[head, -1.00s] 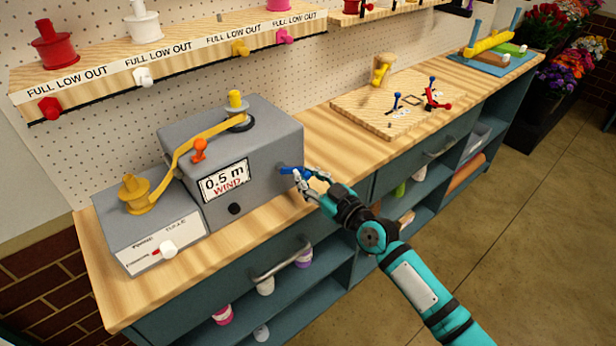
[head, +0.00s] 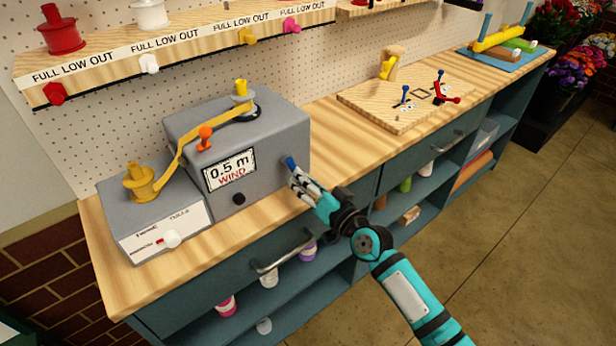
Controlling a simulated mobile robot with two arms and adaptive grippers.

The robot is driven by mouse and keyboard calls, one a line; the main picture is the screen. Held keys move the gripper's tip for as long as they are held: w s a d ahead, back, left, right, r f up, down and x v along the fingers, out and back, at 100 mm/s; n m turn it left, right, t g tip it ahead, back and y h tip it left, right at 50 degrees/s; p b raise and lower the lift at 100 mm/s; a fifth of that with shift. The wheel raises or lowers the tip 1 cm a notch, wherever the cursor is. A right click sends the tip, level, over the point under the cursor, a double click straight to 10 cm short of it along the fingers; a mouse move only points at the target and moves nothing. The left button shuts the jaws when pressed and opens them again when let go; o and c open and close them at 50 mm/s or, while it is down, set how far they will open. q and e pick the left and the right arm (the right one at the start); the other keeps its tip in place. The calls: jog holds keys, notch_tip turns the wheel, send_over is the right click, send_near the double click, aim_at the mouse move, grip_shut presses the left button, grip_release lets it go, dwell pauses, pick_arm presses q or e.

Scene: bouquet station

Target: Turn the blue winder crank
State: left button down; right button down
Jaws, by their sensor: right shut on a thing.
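The blue winder crank (head: 290,163) sticks out of the right side of the grey winder box (head: 270,145). My right gripper (head: 295,176) is shut on the crank's blue handle; its fingers hide part of the handle. The box's display (head: 229,170) reads "0.5 m WIND". Yellow ribbon (head: 190,145) runs from a spool (head: 141,182) on the lower grey box to a yellow peg (head: 241,92) on top of the winder. My left gripper is not in view.
A wooden board (head: 385,115) with blue and red levers lies further right. A drawer handle (head: 285,252) juts out below the bench top.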

jog(key=m, duration=0.1)
jog(key=a+m, duration=0.1)
jog(key=m, duration=0.1)
jog(key=s+m+p, duration=0.1)
jog(key=shift+s+a+f+m, duration=0.1)
jog(key=shift+a+m, duration=0.15)
jog(key=shift+m, duration=0.05)
jog(key=shift+s+a+r+m+p, duration=0.1)
jog(key=shift+s+a+m+p, duration=0.2)
jog(key=shift+m, duration=0.7)
jog(key=shift+s+a+r+m+p, duration=0.15)
jog(key=shift+a+m+p, duration=0.15)
jog(key=shift+m, duration=0.7)
jog(key=shift+a, duration=0.1)
jog(key=c, duration=1.1)
grip_release()
jog(key=shift+c, duration=0.2)
jog(key=shift+s, duration=0.1)
jog(key=shift+s+d+f, duration=0.1)
jog(key=shift+s+d, duration=0.1)
jog(key=v, duration=1.1)
jog(key=shift+s, duration=0.2)
